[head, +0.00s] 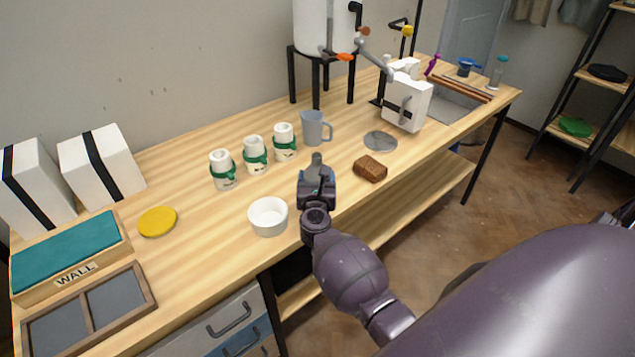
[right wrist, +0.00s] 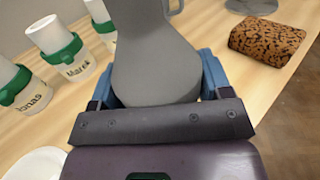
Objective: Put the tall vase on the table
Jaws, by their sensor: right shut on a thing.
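The tall vase is grey, with a narrow neck and a wide rounded body. In the head view only the top of the vase (head: 316,160) shows above my right gripper (head: 317,186). The right wrist view shows the vase (right wrist: 157,65) large, its body between the blue fingers of my right gripper (right wrist: 157,88), which is shut on it. It is over the front part of the wooden table (head: 190,262). I cannot tell whether its base touches the tabletop. My left gripper is not in view.
A white bowl (head: 268,216) is just left of the gripper, and a brown sponge-like block (head: 370,169) is to its right. A grey mug (head: 313,128) and white cups with green bands (head: 256,155) stand behind. A yellow disc (head: 157,221) lies farther left.

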